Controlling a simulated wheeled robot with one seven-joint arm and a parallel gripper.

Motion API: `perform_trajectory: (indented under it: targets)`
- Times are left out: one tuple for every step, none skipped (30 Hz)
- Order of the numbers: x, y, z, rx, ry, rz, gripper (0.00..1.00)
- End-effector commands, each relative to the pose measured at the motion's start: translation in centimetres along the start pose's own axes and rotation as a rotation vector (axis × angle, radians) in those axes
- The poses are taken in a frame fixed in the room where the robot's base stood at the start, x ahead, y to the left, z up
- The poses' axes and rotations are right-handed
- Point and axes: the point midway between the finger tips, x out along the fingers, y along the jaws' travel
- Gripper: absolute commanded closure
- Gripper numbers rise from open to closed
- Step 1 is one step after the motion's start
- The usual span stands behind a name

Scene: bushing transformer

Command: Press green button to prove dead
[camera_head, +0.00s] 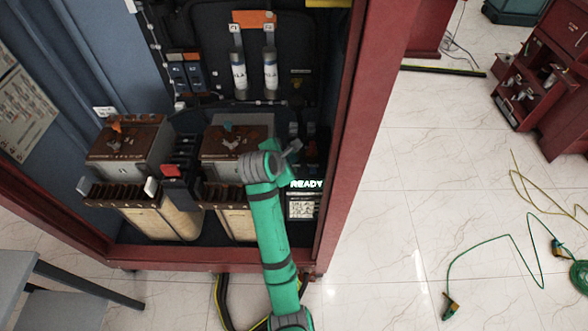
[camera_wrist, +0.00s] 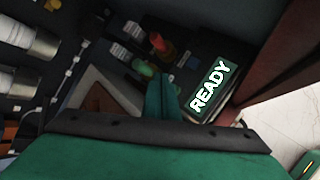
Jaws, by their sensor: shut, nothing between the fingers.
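The green button (camera_wrist: 144,68) shows in the wrist view, just beyond and slightly left of my fingertips. My gripper (camera_wrist: 163,82) is shut, with its green fingers together and nothing between them. Whether the fingertips touch the button is unclear. A red button or knob (camera_wrist: 160,45) stands just behind the green one. The lit READY display (camera_wrist: 212,87) is to the right. In the head view my gripper (camera_head: 292,147) is inside the red cabinet, above the READY display (camera_head: 307,184). The green button cannot be made out there, near or behind my wrist.
The cabinet's red right post (camera_head: 362,130) stands close to the right of my arm. Two brown-topped transformer units (camera_head: 130,142) (camera_head: 228,142) sit to the left. Two white cylinders (camera_head: 238,75) (camera_head: 270,72) stand at the back. A green cable (camera_head: 490,252) lies on the floor at right.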

Motion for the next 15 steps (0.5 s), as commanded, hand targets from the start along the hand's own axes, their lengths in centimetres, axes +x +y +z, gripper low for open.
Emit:
perform_trajectory:
  targets:
    - [0.5, -0.4, -0.3, -0.001, 0.001, -0.004, 1.0]
    - [0.7, -0.6, -0.5, -0.001, 0.001, -0.004, 1.0]
    - [1.0, -0.8, -0.7, 0.0, 0.001, -0.003, 1.0]
    - [1.1, -0.9, -0.8, 0.0, 0.001, -0.003, 1.0]
    - [1.3, -1.0, -0.9, 0.0, 0.0, -0.003, 1.0]
    - [1.5, -1.1, -1.0, 0.001, 0.0, -0.003, 1.0]
    - [1.6, -1.2, -1.1, 0.001, 0.0, -0.002, 1.0]
    - [1.7, -1.3, -1.2, 0.001, 0.0, -0.002, 1.0]
    - [1.8, -1.4, -1.3, 0.001, 0.0, -0.002, 1.0]
    - [1.9, -1.4, -1.3, 0.001, 0.0, -0.002, 1.0]
    - [1.9, -1.5, -1.4, 0.001, 0.0, -0.002, 1.0]
    - [2.0, -1.5, -1.4, 0.001, 0.0, -0.002, 1.0]
    - [2.0, -1.5, -1.4, 0.001, 0.0, -0.002, 1.0]
    - [2.0, -1.5, -1.4, 0.001, 0.0, -0.002, 1.0]
    - [2.0, -1.5, -1.4, 0.001, 0.0, -0.001, 1.0]
